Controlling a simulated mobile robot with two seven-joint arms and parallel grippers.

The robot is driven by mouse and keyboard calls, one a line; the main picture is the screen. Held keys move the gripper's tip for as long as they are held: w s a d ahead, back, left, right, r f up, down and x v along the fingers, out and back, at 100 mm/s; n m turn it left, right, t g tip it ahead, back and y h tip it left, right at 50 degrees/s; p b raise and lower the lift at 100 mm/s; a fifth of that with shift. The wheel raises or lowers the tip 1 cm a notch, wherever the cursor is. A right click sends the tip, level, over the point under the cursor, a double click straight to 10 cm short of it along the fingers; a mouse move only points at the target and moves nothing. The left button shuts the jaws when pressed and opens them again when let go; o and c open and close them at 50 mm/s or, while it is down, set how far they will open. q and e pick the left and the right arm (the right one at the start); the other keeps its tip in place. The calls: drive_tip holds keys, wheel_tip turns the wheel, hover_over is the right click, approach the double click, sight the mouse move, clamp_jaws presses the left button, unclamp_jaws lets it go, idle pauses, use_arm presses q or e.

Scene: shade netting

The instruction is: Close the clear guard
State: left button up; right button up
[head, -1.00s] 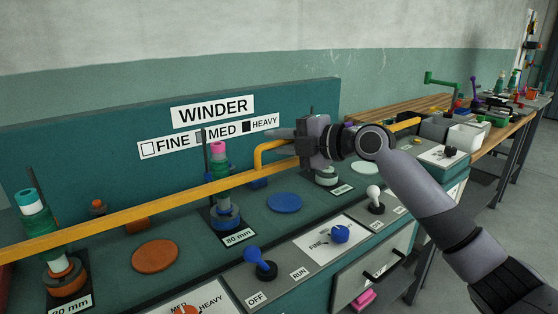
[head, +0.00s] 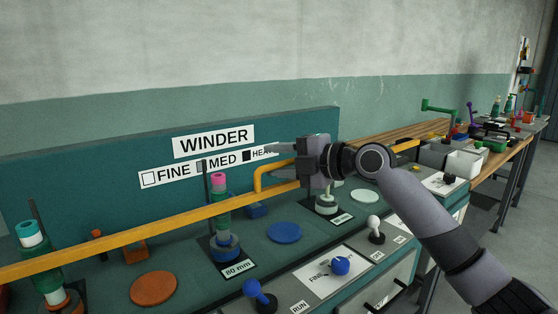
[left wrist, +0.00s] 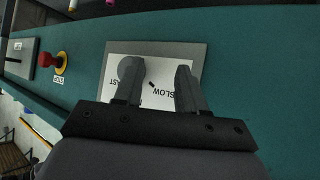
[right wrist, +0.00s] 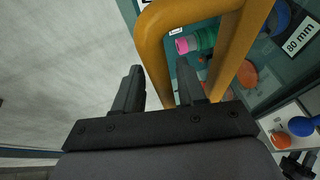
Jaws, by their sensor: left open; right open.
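The clear guard shows as a long orange-yellow bar (head: 130,236) slanting across the front of the winder, with a looped handle at its right end (head: 258,181). Any clear pane is hard to make out. My right gripper (head: 280,160) is open at the handle loop, its fingers pointing left. In the right wrist view one bar of the loop (right wrist: 157,62) passes between the open fingers (right wrist: 158,67); I cannot tell whether they touch it. My left gripper (left wrist: 158,68) is open over a FAST/SLOW panel (left wrist: 190,50) and is out of the head view.
Spool posts (head: 222,222), a blue disc (head: 284,232) and an orange disc (head: 153,288) sit on the green bench. Blue knobs (head: 340,265) are at the front. In the left wrist view a red stop button (left wrist: 48,60) is near. Another bench (head: 380,130) stands behind right.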

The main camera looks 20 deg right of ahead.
drive_tip(key=v, duration=0.7)
drive_tip(key=shift+b, duration=0.45)
drive_tip(key=shift+r, duration=0.1)
drive_tip(key=shift+s+d, duration=0.1)
